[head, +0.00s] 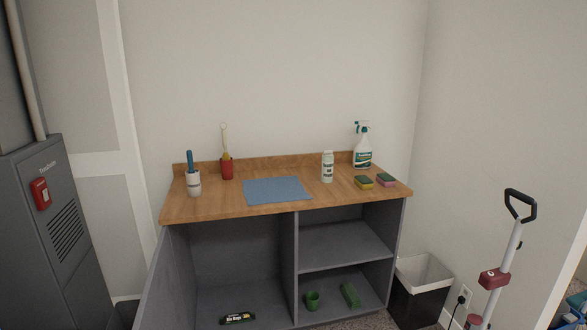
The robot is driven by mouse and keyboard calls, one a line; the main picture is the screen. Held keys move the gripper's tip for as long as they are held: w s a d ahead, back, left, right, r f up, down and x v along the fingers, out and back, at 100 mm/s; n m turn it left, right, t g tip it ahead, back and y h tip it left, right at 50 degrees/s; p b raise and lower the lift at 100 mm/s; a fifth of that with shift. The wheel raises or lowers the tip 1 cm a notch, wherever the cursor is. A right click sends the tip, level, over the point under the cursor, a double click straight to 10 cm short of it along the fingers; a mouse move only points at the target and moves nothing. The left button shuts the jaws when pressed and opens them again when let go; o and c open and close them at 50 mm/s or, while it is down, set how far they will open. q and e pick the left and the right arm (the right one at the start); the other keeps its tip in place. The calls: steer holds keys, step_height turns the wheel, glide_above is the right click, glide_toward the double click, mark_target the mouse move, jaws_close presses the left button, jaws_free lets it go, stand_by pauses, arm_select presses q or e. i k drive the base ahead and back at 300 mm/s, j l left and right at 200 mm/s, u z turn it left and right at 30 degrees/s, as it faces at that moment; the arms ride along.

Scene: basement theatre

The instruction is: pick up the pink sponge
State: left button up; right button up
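The pink sponge (387,181) lies on the right end of the wooden countertop (225,205), in the head view. It has a dark green top layer over a pink side. A similar yellow sponge (364,183) with a dark green top lies just to its left, with a small gap between them. Neither of my grippers shows in the head view.
A spray bottle (362,150) stands behind the sponges and a white bottle (327,168) to their left. A blue mat (277,190), a red holder (227,169) and a white holder (194,184) are further left. A bin (419,290) stands right of the cabinet.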

mark_target(385, 180)
steer(key=i+j, duration=0.15)
steer(key=j, duration=0.25)
steer(key=i+j, duration=0.1)
steer(key=j, duration=0.3)
steer(key=i+j, duration=0.15)
steer(key=j, duration=0.25)
steer(key=i+j, duration=0.1)
steer(key=j, duration=0.3)
steer(key=i+j, duration=0.15)
steer(key=j, duration=0.25)
steer(key=i+j, duration=0.1)
steer(key=j, duration=0.3)
steer(key=l, duration=1.1)
steer(key=k+l+u, duration=0.1)
steer(key=l, duration=1)
